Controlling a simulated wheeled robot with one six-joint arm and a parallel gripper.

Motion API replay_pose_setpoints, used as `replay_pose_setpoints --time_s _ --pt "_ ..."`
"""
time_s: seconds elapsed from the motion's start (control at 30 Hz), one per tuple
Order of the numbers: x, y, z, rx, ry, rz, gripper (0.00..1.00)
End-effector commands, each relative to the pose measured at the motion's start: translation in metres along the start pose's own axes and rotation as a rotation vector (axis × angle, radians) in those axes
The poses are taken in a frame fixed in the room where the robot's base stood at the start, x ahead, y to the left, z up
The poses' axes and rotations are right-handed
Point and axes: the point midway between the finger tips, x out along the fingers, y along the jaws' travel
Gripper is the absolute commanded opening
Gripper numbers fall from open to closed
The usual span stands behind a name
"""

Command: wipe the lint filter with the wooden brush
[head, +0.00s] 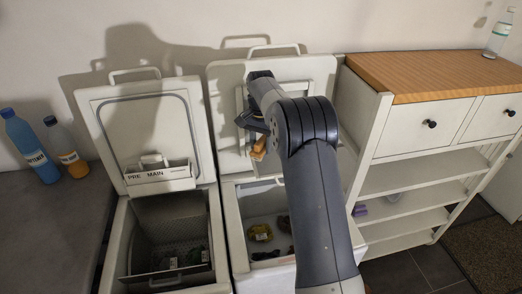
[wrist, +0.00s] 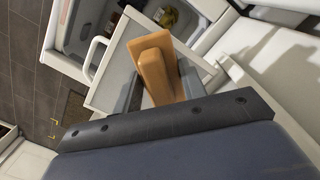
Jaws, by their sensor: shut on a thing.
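The wooden brush (wrist: 160,70) is an orange-brown block held between the fingers of my gripper (wrist: 162,88). In the head view the brush (head: 258,149) shows as a small piece below my gripper (head: 252,128), in front of the right machine's raised lid. A pale grey panel in a white frame with a handle, which looks like the lint filter (wrist: 118,80), lies behind the brush in the wrist view. In the head view a framed part (head: 239,98) shows at the lid, mostly hidden by my arm. I cannot tell whether the brush touches the panel.
The right machine's open tub (head: 232,225) holds a few clothes, including a yellow one (head: 260,232). The left machine (head: 120,235) is also open, with a drawer (head: 158,177) on its lid. A wood-topped cabinet (head: 430,74) stands right. Two bottles (head: 30,146) (head: 66,152) stand left.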

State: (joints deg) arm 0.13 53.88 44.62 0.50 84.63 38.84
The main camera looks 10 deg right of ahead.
Motion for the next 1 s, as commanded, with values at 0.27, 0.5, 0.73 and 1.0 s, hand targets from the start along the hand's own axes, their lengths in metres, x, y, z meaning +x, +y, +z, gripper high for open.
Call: replay_pose_setpoints --time_s 0.27,0.5,0.73,1.0 --pt "-0.019 0.000 0.001 0.000 0.001 0.000 0.21" --pt "-0.019 0.000 0.001 0.000 0.001 0.000 0.21" --pt "-0.029 0.000 0.000 0.000 0.003 -0.002 0.21" --pt "-0.049 0.000 0.001 0.000 0.001 -0.001 0.21"
